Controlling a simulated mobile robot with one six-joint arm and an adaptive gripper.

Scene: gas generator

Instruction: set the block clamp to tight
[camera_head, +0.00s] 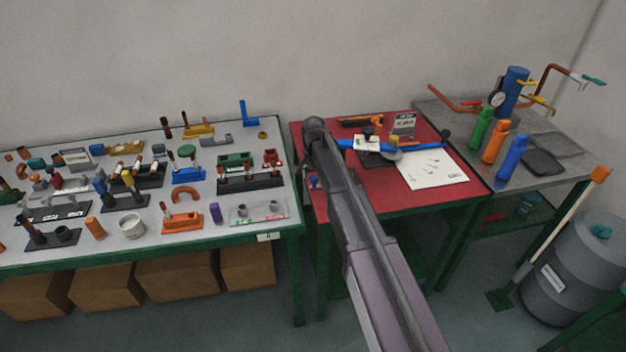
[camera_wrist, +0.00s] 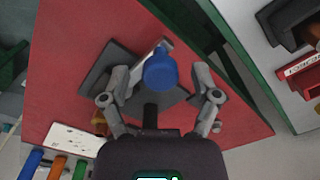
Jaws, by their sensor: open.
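In the wrist view, a dark base plate (camera_wrist: 97,72) lies on the red table. It carries a pale metal part, and a blue rounded handle end (camera_wrist: 161,70) points toward the camera; I take this to be the block clamp. My gripper (camera_wrist: 162,76) is open, with one finger on each side of the blue end. I cannot tell whether either finger touches it. In the head view, a blue bar (camera_head: 428,147) and a dark plate (camera_head: 372,159) show on the red table beside my arm. The clamp's setting is not readable.
The red table (camera_head: 310,142) also holds a white paper sheet (camera_head: 432,170) and a small sign (camera_head: 404,122). The crowded white table (camera_head: 150,245) stands left. Green (camera_head: 481,128), orange (camera_head: 495,142) and blue (camera_head: 513,158) bottles stand on the grey table at right.

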